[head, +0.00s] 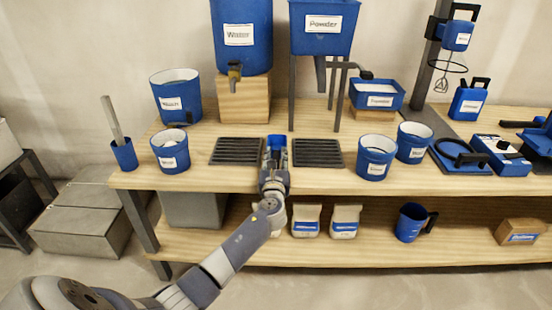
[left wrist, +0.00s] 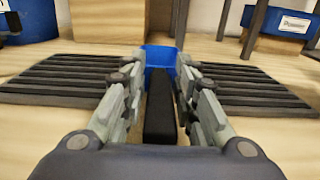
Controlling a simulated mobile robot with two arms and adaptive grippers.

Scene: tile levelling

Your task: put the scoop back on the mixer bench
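The scoop shows in the left wrist view as a blue bowl (left wrist: 160,54) with a black handle (left wrist: 160,118). In the head view its blue bowl (head: 277,145) is over the bench top, between the two dark slatted grates. My left gripper (left wrist: 162,76) has its fingers close along both sides of the handle and appears shut on it. It also shows in the head view (head: 275,160). The underside of the scoop is hidden, so I cannot tell whether it touches the wood. The mixer bench (head: 215,182) is a wooden table with a lower shelf. My right gripper is not in view.
The grates (head: 237,151) and (head: 318,153) lie left and right of the scoop. Behind stand the water tank (head: 240,50) and powder hopper (head: 323,28). Blue buckets (head: 171,150) and (head: 376,157) stand either side. A mixer (head: 457,38) stands at the back right.

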